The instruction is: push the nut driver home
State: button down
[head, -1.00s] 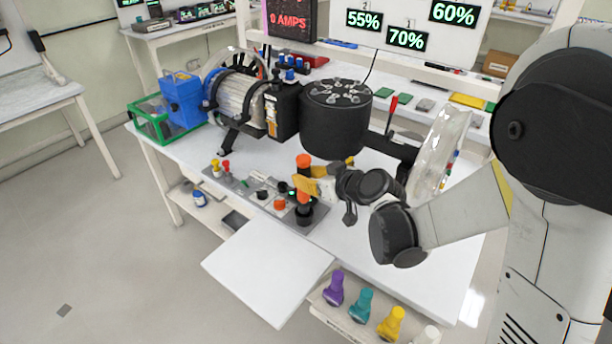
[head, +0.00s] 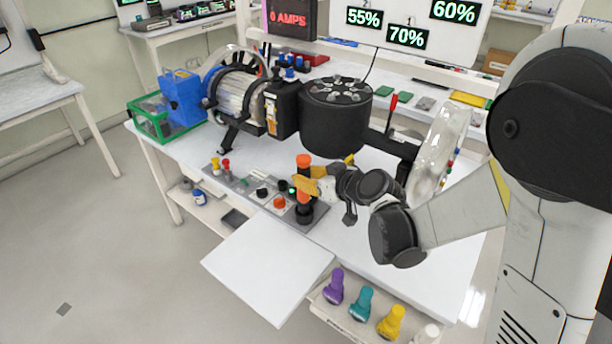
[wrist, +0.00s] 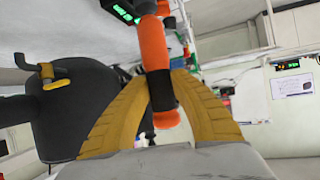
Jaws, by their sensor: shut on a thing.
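The nut driver (head: 304,161) has an orange and black handle and stands about upright at the front edge of the bench. In the head view it rises from a black round holder (head: 305,214) on a grey plate. My gripper (head: 308,185), with yellow fingers, comes in from the right and is shut on its handle. In the wrist view the orange handle (wrist: 154,46) with its black band runs between the two yellow fingers of my gripper (wrist: 163,85). My fingers hide part of the handle. I cannot tell how deep the driver sits.
Several small knobs and buttons, among them an orange button (head: 279,202), lie left of the driver. A black drum (head: 335,122) stands behind my gripper. A white shelf (head: 265,270) juts out in front. Purple, teal and yellow handles (head: 334,286) stand in a front rack.

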aim_at(306, 202)
jog(key=shift+f+b, duration=0.5)
jog(key=shift+f, duration=1.45)
dwell(0.7)
jog(key=c, duration=1.1)
grip_release()
jog(key=shift+c, duration=0.2)
jog(key=v, duration=1.2)
jog(key=s+d+r+m+g+h, duration=0.1)
jog(key=s+d+m+h, duration=0.2)
jog(key=s, duration=0.6)
jog(key=s+d+r+m+g+h, duration=0.2)
jog(key=s+d+m+h, duration=0.2)
jog(key=s+d, duration=0.4)
jog(key=shift+s+r+h, duration=0.25)
jog(key=shift+s+h, duration=0.15)
jog(key=shift+s, duration=0.05)
